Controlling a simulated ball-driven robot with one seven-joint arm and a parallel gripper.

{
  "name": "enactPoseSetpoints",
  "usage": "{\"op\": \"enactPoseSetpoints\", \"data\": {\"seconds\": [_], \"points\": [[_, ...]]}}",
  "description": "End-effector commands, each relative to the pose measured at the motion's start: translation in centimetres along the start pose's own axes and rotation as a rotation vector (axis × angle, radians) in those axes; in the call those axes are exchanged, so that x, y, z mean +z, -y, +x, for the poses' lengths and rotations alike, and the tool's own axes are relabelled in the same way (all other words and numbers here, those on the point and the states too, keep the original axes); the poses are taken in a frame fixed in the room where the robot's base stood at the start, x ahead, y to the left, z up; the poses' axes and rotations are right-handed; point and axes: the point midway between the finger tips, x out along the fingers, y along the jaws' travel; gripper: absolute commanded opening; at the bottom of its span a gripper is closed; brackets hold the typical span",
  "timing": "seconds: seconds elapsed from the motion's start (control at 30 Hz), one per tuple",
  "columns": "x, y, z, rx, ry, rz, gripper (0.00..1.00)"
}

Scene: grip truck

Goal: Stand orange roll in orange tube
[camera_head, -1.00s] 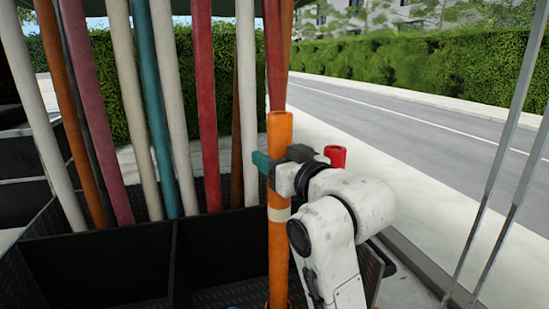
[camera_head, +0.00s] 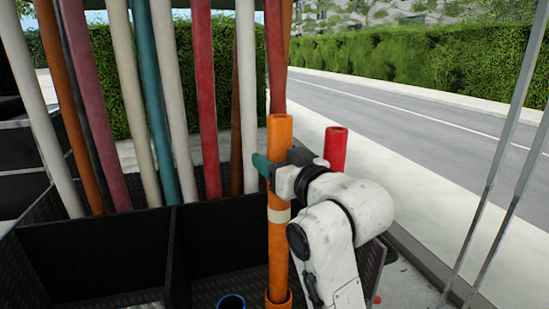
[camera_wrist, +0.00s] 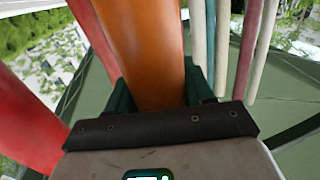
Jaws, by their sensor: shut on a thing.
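The orange roll (camera_head: 278,240), with a cream band around it, stands about upright in the head view. My gripper (camera_head: 274,163) is shut on it in its upper part, below its open top end. The orange tube (camera_head: 288,303) shows only as a rim at the bottom edge of the head view. The roll's lower end meets this rim and seems to be inside it; how deep is hidden. In the wrist view the orange roll (camera_wrist: 150,50) runs between the green fingers of my gripper (camera_wrist: 158,95).
A red roll (camera_head: 336,148) stands close behind my wrist on the right. Several long rolls lean at the back left above black bins (camera_head: 95,260). A blue tube rim (camera_head: 232,302) lies left of the orange tube. Thin metal poles (camera_head: 500,150) stand at the right.

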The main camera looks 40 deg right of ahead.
Motion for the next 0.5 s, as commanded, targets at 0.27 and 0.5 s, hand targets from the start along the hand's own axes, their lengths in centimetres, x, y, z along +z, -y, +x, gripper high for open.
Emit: {"op": "enactPoseSetpoints", "data": {"seconds": [0.27,0.5], "points": [[1.3,0.0,0.0,0.000,-0.002,0.000,0.00],[2.2,0.0,0.0,0.000,-0.003,0.000,0.00]]}}
